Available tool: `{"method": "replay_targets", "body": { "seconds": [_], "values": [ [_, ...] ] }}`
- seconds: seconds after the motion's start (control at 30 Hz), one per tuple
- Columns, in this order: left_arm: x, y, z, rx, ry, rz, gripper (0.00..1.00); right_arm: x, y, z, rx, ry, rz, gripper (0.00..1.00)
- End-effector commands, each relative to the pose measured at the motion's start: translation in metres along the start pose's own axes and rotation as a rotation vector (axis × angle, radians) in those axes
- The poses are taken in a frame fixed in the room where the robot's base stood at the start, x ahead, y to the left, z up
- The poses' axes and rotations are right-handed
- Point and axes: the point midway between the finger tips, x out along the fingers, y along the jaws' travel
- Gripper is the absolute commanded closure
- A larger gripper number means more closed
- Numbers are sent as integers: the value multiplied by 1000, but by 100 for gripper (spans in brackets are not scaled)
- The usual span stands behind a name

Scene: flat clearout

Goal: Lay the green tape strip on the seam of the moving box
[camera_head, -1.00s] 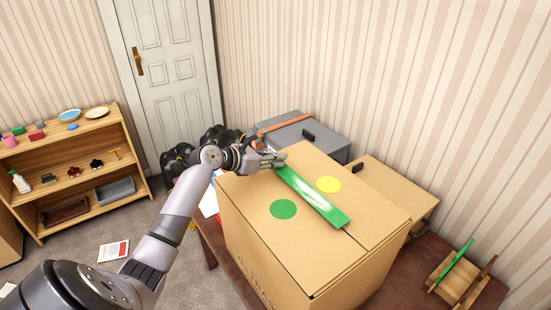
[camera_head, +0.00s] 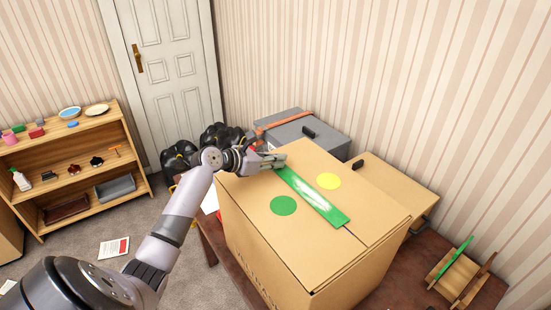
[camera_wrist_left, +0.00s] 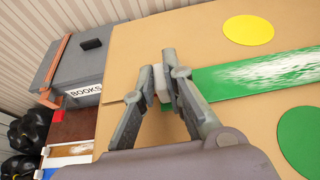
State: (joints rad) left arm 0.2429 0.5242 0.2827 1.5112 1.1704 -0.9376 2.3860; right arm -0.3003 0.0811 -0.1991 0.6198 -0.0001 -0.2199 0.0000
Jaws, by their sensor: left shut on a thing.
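The moving box (camera_head: 250,215) is a large closed cardboard box with a green dot and a yellow dot on its top. The green tape strip (camera_head: 325,208) has a white glossy streak and stretches across the top between the dots. A short dark line of the seam (camera_head: 353,237) shows beyond its near end. My left gripper (camera_head: 280,161) is shut on the strip's far end by the box's far edge. In the left wrist view the strip (camera_wrist_left: 260,78) runs right from the fingers (camera_wrist_left: 165,88). I cannot tell whether the held end touches the cardboard. My right gripper is out of view.
A grey box (camera_head: 300,135) labelled BOOKS stands behind the moving box, and another cardboard box (camera_head: 385,185) stands to its right. A small wooden rack (camera_head: 460,275) is on the brown table at right. Black bags (camera_head: 180,157) and a shelf (camera_head: 75,150) are at left.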

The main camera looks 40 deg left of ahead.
Motion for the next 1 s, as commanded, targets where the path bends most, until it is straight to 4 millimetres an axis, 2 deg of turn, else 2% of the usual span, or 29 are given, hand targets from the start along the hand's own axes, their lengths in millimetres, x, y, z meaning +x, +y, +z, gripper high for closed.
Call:
{"method": "replay_targets", "body": {
  "seconds": [0.13, 0.17, 0.5, 0.83, 1.0],
  "values": [
    [1, -2, -6, -2, 11, -5, 100, 0, 0, 0, 0, 0, 0, 100],
    [1, -2, -6, -2, 12, -6, 87, 0, 0, 0, 0, 0, 0, 100],
    [1, -2, -5, -2, 10, -5, 66, 0, 0, 0, -1, 0, 0, 100],
    [-2, -1, -4, -2, 8, -4, 66, 0, 0, 0, -2, 0, -1, 100],
    [-24, -1, -4, 1, 9, -3, 66, 0, -1, 0, -1, 0, -1, 100]
  ]
}}
